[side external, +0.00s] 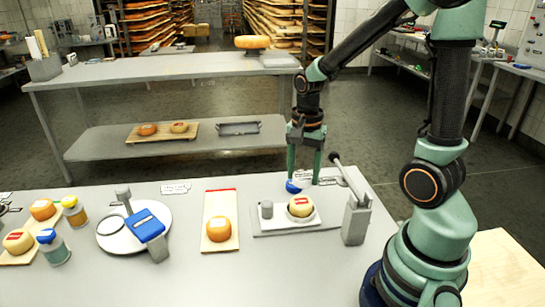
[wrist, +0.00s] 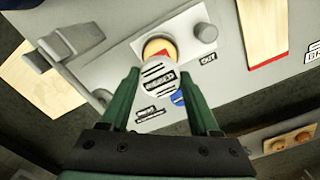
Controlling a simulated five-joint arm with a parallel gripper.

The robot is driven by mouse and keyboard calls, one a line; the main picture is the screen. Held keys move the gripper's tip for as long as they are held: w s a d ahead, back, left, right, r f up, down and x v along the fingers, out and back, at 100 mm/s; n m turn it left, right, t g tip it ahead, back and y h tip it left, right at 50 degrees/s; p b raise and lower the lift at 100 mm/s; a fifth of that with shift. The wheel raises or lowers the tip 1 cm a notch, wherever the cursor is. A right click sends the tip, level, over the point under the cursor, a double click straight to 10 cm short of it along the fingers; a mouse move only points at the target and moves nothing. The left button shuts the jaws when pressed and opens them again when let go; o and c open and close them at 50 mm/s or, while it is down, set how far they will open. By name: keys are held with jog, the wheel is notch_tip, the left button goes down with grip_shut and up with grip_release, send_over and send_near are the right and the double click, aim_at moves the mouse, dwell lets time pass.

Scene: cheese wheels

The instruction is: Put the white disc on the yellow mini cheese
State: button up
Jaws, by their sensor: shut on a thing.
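The white disc (wrist: 158,79), with black stripes and lettering, is between the fingertips of my gripper (wrist: 162,74) in the wrist view. My gripper is shut on it. In the side view my gripper (side external: 304,182) points down just behind the tray, and the disc cannot be made out clearly there. The yellow mini cheese (side external: 300,206), with a red label, stands on the pale plate to the front of my fingers. In the wrist view the disc partly covers the yellow mini cheese (wrist: 154,47); it appears apart from it, nearer my wrist.
A grey weight (side external: 267,209) stands left of the cheese and a lever post (side external: 356,222) right of it. A small blue thing (side external: 293,187) is beside my fingertips. A board (side external: 220,240) with an orange cheese, a blue-topped scale (side external: 146,224) and jars lie farther left.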

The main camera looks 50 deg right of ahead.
aim_at(301, 201)
jog(key=shift+f, duration=2.85)
jog(key=shift+f, duration=0.1)
jog(key=o, duration=1.3)
jog(key=shift+o, duration=0.2)
notch_tip(301, 201, up, 12)
jog(key=shift+r, duration=0.1)
jog(key=shift+a+r+n, duration=0.2)
jog(key=shift+r+n, duration=0.05)
jog(key=shift+n, duration=0.15)
jog(key=s+a+r+n+t, duration=0.1)
jog(key=a+r+n+t, duration=0.4)
jog(key=n, duration=1)
jog(key=shift+s+a+r+t, duration=0.35)
jog(key=shift+a+r, duration=0.15)
jog(key=shift+a, duration=1.3)
